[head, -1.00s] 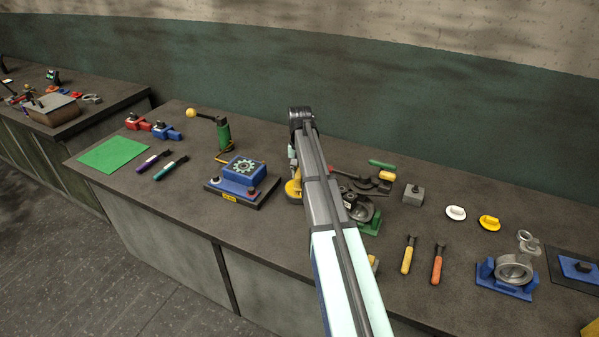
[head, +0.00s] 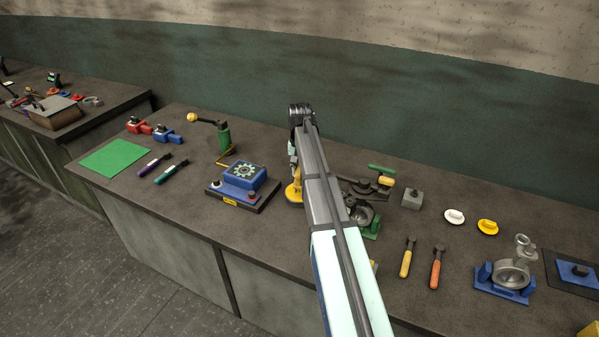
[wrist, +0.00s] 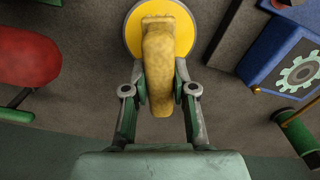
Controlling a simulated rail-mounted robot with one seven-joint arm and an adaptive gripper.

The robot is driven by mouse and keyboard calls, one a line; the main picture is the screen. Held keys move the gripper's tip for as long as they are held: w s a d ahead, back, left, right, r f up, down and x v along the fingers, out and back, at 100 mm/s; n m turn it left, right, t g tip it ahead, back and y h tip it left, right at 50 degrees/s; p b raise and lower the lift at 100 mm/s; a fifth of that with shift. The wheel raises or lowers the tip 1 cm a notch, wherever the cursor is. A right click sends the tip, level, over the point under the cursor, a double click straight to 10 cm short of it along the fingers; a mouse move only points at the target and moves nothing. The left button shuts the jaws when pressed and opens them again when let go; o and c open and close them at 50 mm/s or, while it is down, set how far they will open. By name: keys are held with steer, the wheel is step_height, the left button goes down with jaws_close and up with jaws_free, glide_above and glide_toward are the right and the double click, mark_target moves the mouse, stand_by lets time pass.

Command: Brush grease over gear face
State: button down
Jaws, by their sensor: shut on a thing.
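The gear face is a pale gear shape on a blue block (head: 243,170), left of my arm in the head view; it also shows at the right of the wrist view (wrist: 300,72). My gripper (wrist: 160,75) is shut on the tan-yellow arched handle of a yellow round-based tool (wrist: 178,30). In the head view this yellow tool (head: 293,192) shows beside my arm, right of the gear block. Whether its base touches the bench is unclear. Dark-tipped tools with purple (head: 150,164), green (head: 170,172), yellow (head: 406,263) and orange (head: 436,272) handles lie on the bench.
A green bottle with a yellow-knobbed lever (head: 223,137) stands behind the gear block. A green mat (head: 114,157) lies at far left. Right of my arm are a grey block (head: 412,198), white and yellow caps, and a metal ring in a blue cradle (head: 503,285). My arm hides some bench.

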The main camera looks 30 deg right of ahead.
steer(key=shift+r+p, duration=0.95)
steer(key=shift+r, duration=1.05)
